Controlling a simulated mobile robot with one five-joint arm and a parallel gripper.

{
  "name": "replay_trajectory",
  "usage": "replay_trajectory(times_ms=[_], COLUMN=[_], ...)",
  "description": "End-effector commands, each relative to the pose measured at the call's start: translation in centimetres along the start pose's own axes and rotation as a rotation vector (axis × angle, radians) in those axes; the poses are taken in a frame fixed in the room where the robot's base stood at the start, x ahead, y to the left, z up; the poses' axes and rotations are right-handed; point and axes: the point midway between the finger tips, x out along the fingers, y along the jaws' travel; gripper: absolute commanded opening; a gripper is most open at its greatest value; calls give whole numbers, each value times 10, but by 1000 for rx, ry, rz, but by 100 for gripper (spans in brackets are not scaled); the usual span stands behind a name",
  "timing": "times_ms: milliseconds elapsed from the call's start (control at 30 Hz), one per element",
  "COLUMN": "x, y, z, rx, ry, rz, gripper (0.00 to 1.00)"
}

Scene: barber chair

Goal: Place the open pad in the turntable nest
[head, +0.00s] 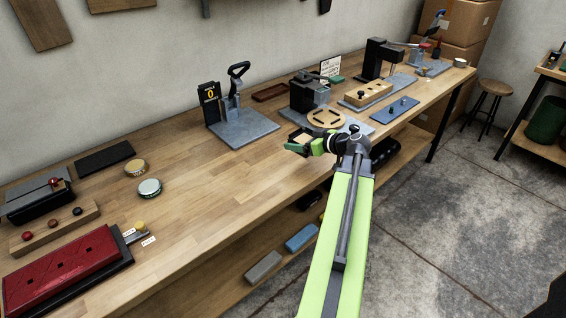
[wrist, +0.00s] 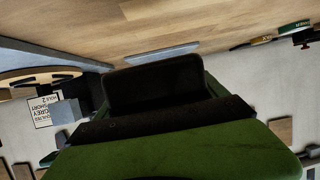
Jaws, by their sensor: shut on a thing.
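My gripper (head: 314,146), lime green, is shut at the bench's front edge. It holds a dark green piece (head: 294,148), which appears to be the open pad. In the wrist view the pad (wrist: 180,152) fills the lower middle: a dark green body with a black band and a raised black panel. The gripper's fingertips cannot be made out there. The turntable (head: 326,117) is a round tan disc with dark slots, just behind and right of my gripper in the head view. It also shows at the wrist view's left edge (wrist: 40,76). The pad is apart from the disc.
A black block-shaped device (head: 308,94) stands behind the turntable. A grey-based press (head: 240,126) stands to its left, and a blue plate (head: 394,109) to its right. Two round tins (head: 149,188) lie farther left.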

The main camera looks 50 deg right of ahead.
Motion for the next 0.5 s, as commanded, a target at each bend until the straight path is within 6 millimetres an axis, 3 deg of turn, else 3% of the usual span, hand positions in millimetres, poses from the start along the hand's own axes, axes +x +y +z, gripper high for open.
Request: replay_trajectory(times_ms=[33, 200, 500], x=[17, 47, 56], y=[-11, -28, -32], z=[12, 16, 21], rx=[-1, 0, 1], ry=[0, 1, 1], rz=[-4, -1, 2], gripper=[23, 23, 23])
